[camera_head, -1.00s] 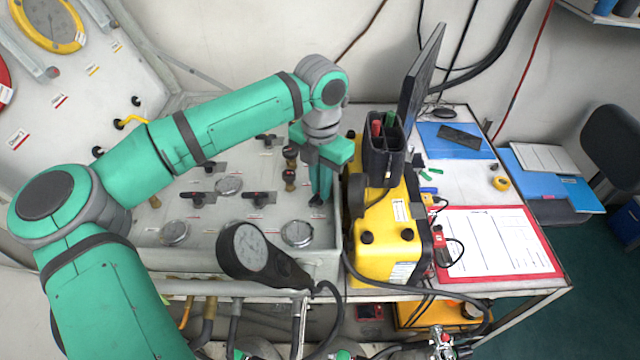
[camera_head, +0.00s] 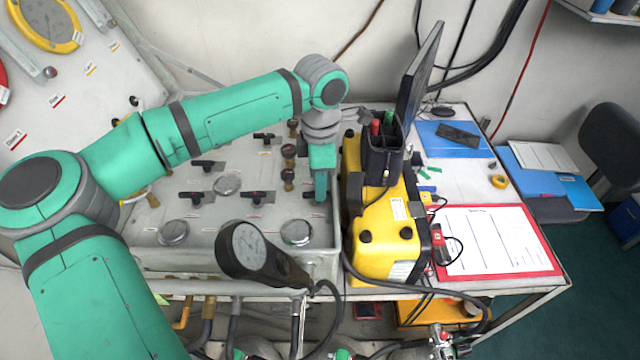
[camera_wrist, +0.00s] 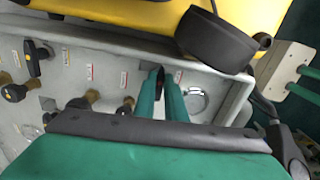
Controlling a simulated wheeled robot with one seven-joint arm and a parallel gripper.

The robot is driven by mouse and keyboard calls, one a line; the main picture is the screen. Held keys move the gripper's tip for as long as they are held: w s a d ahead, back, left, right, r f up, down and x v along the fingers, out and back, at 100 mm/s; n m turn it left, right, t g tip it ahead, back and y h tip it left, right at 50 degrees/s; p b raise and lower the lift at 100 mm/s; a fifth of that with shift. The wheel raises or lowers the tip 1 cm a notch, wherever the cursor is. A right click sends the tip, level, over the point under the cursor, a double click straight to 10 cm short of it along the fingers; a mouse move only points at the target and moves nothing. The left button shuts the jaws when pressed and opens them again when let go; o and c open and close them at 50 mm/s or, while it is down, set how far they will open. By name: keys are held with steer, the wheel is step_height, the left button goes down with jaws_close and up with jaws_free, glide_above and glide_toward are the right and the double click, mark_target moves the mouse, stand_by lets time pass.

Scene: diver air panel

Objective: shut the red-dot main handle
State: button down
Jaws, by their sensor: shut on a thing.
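My gripper (camera_head: 320,198) is at the right end of the grey valve panel (camera_head: 325,262), beside the yellow case, with its fingers pointing down. In the wrist view its two green fingers (camera_wrist: 162,95) are closed around a small black handle (camera_wrist: 160,82), which shows as a dark sliver between them. Any red dot on that handle is hidden, so I cannot confirm its marking. In the head view the gripper covers the handle. Other black handles, one at the panel's middle (camera_head: 258,197) and one further left (camera_head: 196,198), lie roughly crosswise.
A yellow case (camera_head: 385,255) stands close right of my gripper. A round gauge (camera_head: 297,232) lies just in front, and a black handheld gauge (camera_head: 250,250) overhangs the panel's front edge. Brass-stemmed knobs (camera_head: 288,176) stand just left of the gripper.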

steer(key=shift+m, duration=0.5)
steer(key=c, duration=1.8)
jaws_free()
steer(key=shift+r, duration=0.1)
step_height(320, 180, up, 11)
steer(key=shift+f, duration=0.15)
